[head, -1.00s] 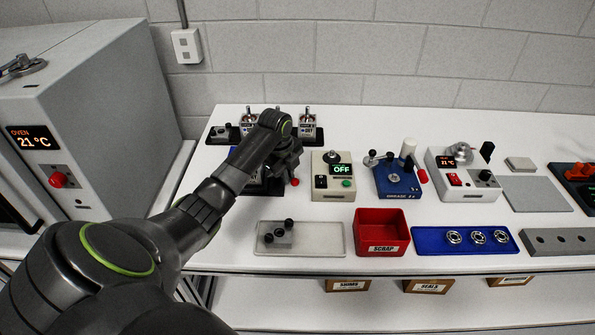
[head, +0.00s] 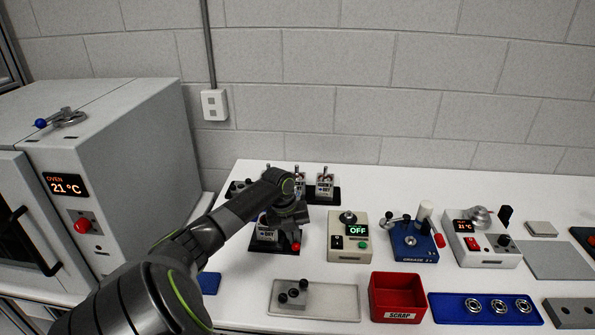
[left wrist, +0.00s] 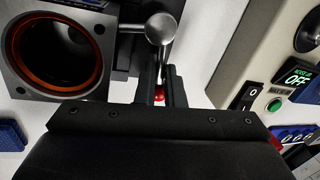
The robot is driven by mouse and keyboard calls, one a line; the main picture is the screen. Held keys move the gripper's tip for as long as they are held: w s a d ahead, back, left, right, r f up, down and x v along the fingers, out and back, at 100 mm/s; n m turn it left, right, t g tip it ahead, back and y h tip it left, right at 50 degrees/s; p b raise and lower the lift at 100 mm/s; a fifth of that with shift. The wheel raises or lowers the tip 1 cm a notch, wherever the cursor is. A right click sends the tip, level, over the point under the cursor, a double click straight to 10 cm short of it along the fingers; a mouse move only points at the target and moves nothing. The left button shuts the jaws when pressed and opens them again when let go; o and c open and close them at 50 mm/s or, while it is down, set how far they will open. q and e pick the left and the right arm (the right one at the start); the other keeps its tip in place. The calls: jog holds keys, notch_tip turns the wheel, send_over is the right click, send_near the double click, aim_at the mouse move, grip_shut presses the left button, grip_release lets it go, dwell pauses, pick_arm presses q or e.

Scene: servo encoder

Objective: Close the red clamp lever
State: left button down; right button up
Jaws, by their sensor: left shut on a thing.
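The clamp lever shows in the left wrist view as a metal rod with a round silver end (left wrist: 160,28) and a red part (left wrist: 159,96) between my fingers. In the head view its red knob (head: 295,247) shows just below my left gripper (head: 289,222). My left gripper, also in the left wrist view (left wrist: 160,85), is shut on the lever. A grey housing with a round, orange-ringed bore (left wrist: 98,72) stands beside it to the left. My arm hides much of this fixture in the head view. My right gripper is not in view.
A beige box reading OFF (head: 342,247) stands close to the right of my gripper. A blue press (head: 415,248) with another red handle is beyond it. A grey tray (head: 340,303) and red scrap bin (head: 397,308) lie in front. An oven (head: 130,150) stands left.

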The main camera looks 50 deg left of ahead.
pick_arm(q)
jog(key=shift+a, duration=0.1)
dwell(0.5)
jog(key=c, duration=1.6)
grip_release()
jog(key=shift+r, duration=0.1)
jog(key=s+r+b, duration=0.1)
jog(key=r, duration=0.4)
jog(key=a+r+b, duration=0.1)
jog(key=r, duration=0.5)
jog(key=s+a+r+b, duration=0.1)
jog(key=r, duration=0.5)
jog(key=shift+s, duration=0.35)
